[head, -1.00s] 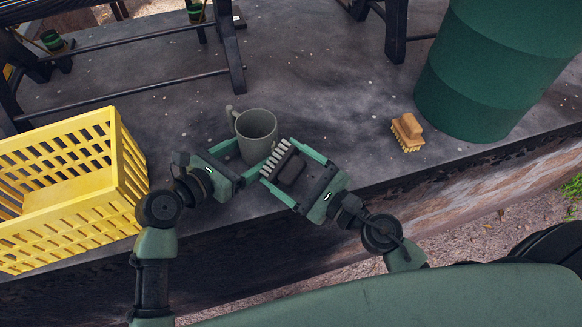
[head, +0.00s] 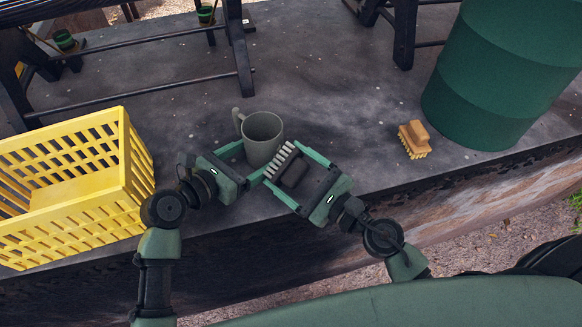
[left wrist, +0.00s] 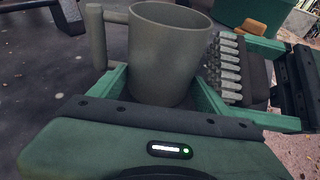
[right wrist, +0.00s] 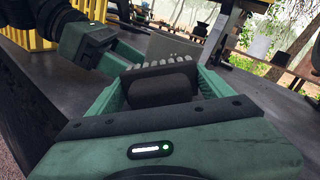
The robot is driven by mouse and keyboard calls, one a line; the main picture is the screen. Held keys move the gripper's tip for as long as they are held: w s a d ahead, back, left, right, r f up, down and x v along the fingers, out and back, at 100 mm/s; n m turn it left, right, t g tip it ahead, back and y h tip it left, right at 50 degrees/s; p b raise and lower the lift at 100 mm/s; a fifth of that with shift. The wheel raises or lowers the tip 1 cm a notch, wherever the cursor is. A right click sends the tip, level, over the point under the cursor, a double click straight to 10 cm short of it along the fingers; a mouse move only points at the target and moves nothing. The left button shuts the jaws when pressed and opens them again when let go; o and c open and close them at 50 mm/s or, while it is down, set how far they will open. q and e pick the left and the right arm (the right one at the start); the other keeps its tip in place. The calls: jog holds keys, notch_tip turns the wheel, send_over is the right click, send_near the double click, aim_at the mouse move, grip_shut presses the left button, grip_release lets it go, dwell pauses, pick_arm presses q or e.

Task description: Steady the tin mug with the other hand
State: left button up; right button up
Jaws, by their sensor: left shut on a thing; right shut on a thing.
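The grey tin mug (head: 264,140) stands upright on the dark stone surface, with its handle at the upper left. My left gripper (head: 250,164) is shut on the mug's body from the front left; the left wrist view shows the mug (left wrist: 165,55) between its fingers. My right gripper (head: 300,166) is shut on a dark brush with pale bristles (head: 285,164). The bristles face the mug's right side, close against it; I cannot tell if they touch. In the right wrist view the brush (right wrist: 160,84) sits between the fingers and partly hides the mug.
A yellow crate (head: 126,165) stands at the left near the edge. A wooden brush with yellow bristles (head: 413,138) lies at the right, by a green barrel (head: 495,80). Dark racks stand at the back. The surface behind the mug is clear.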

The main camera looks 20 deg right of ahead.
aim_at(297, 158)
jog(key=shift+w+d+r, duration=0.1)
jog(key=shift+w+d, duration=0.35)
jog(key=shift+d, duration=0.2)
jog(key=shift+w+d, duration=0.45)
jog(key=shift+d, duration=0.15)
jog(key=shift+s+a, duration=0.1)
jog(key=shift+a, duration=0.05)
jog(key=shift+w, duration=0.2)
jog(key=shift+w, duration=0.1)
jog(key=shift+w+d, duration=0.2)
